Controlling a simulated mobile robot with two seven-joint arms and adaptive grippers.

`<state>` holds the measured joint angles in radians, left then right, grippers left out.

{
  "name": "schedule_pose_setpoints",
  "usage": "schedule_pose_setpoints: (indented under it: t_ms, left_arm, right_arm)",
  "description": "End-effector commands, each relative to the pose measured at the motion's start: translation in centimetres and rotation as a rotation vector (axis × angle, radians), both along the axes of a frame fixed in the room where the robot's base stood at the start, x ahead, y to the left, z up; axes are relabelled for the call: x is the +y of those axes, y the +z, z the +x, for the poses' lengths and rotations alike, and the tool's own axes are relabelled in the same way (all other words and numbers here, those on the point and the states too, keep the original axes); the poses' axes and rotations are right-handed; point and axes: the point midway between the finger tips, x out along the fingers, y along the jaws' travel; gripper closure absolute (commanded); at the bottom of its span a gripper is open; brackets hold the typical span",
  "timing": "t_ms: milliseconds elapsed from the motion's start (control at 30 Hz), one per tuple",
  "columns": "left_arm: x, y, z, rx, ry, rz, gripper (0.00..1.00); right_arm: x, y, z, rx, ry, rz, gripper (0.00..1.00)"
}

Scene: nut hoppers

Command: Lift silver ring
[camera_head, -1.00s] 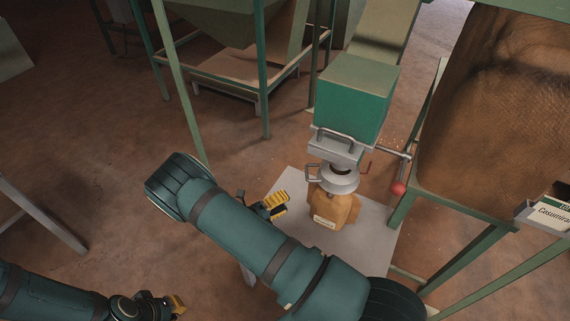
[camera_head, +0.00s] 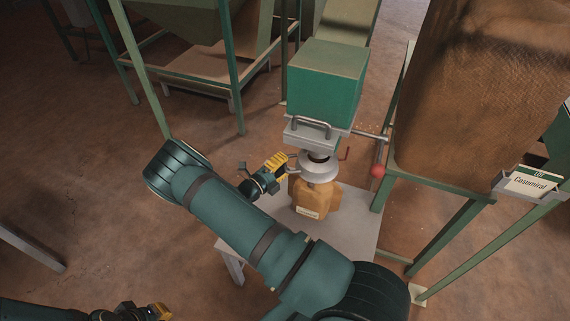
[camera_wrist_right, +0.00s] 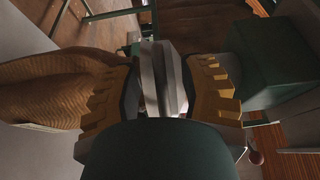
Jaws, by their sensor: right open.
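The silver ring (camera_head: 319,170) sits around the spout under the green box (camera_head: 326,85), just above a brown sack (camera_head: 312,198). My right gripper (camera_head: 280,165) has yellow fingers and is at the ring's left side, close to its handle. In the right wrist view the gripper (camera_wrist_right: 161,92) is open, with the ring (camera_wrist_right: 170,78) showing between its fingers; I cannot tell whether they touch. The sack (camera_wrist_right: 50,90) is on the left there. My left gripper (camera_head: 155,312) is at the bottom edge, partly cut off; its opening is unclear.
The sack stands on a small grey table (camera_head: 360,225). A rod with a red knob (camera_head: 377,171) sticks out right of the ring. A large brown bulk sack (camera_head: 475,90) in a green frame stands at the right. Floor on the left is open.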

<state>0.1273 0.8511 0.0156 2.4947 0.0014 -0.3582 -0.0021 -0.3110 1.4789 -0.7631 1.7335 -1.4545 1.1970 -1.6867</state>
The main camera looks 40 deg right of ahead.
Motion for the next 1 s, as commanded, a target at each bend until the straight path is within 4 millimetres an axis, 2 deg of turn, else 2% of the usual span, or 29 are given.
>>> schedule_pose_setpoints:
  t_ms: [133, 400, 433, 500, 567, 1000]
  left_arm:
    - [0.0, -0.15, 0.04, -0.001, 0.0, 0.0, 1.0]
    - [0.01, -0.14, 0.03, -0.001, 0.0, 0.0, 1.0]
    - [0.01, -0.14, 0.03, -0.001, 0.0, 0.0, 1.0]
    - [0.01, -0.14, 0.03, -0.001, 0.0, 0.0, 1.0]
    - [0.01, -0.14, 0.03, -0.001, 0.0, 0.0, 1.0]
    - [0.0, 0.2, -0.01, 0.0, 0.0, 0.0, 1.0]
  right_arm:
    - [-0.87, 0.04, 0.06, 0.0, 0.0, 0.0, 0.59]
    - [-0.98, 0.07, 0.09, 0.0, 0.0, 0.0, 0.59]
    - [-0.98, 0.07, 0.09, 0.0, 0.0, 0.0, 0.56]
    - [-0.97, 0.07, 0.08, 0.0, 0.0, 0.0, 0.8]
    - [-0.97, 0.07, 0.08, 0.0, 0.0, 0.0, 1.0]
    - [-1.01, 0.5, 0.08, 0.0, 0.0, -0.001, 1.0]
